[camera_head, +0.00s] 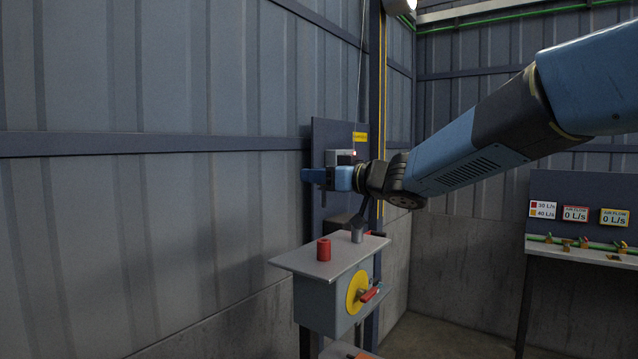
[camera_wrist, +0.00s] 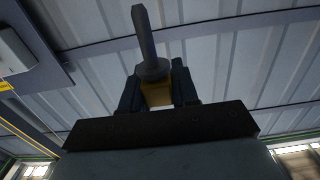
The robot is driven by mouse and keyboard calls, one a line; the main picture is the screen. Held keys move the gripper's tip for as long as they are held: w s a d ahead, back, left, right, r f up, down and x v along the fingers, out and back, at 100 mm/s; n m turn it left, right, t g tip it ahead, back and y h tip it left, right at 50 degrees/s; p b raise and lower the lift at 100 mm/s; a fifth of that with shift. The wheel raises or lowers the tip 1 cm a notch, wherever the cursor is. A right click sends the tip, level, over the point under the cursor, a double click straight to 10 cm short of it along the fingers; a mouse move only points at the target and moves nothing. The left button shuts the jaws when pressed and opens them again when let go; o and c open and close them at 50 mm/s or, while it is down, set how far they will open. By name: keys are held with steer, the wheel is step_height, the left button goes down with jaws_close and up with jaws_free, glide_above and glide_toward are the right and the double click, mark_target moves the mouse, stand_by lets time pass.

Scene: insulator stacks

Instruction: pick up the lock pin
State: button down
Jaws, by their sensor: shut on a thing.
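The lock pin (camera_wrist: 151,68) is a dark grey rod with a wide collar near its lower end. In the wrist view it stands out beyond my gripper (camera_wrist: 158,90), whose two dark fingers are closed around its base on either side of a yellow part. In the head view my gripper (camera_head: 316,176) is in front of the dark back panel, above the grey box with the shelf top, and clear of that top. The pin is too small and dark there to make out surely.
The grey box (camera_head: 322,301) carries a yellow disc (camera_head: 355,294) with a red handle (camera_head: 370,293). On its shelf top (camera_head: 300,262) stand a red cylinder (camera_head: 323,249) and a grey cylinder (camera_head: 357,236). A bench (camera_head: 590,259) with gauges stands at right. The corrugated wall is close behind.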

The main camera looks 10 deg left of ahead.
steer(key=shift+r, duration=2.25)
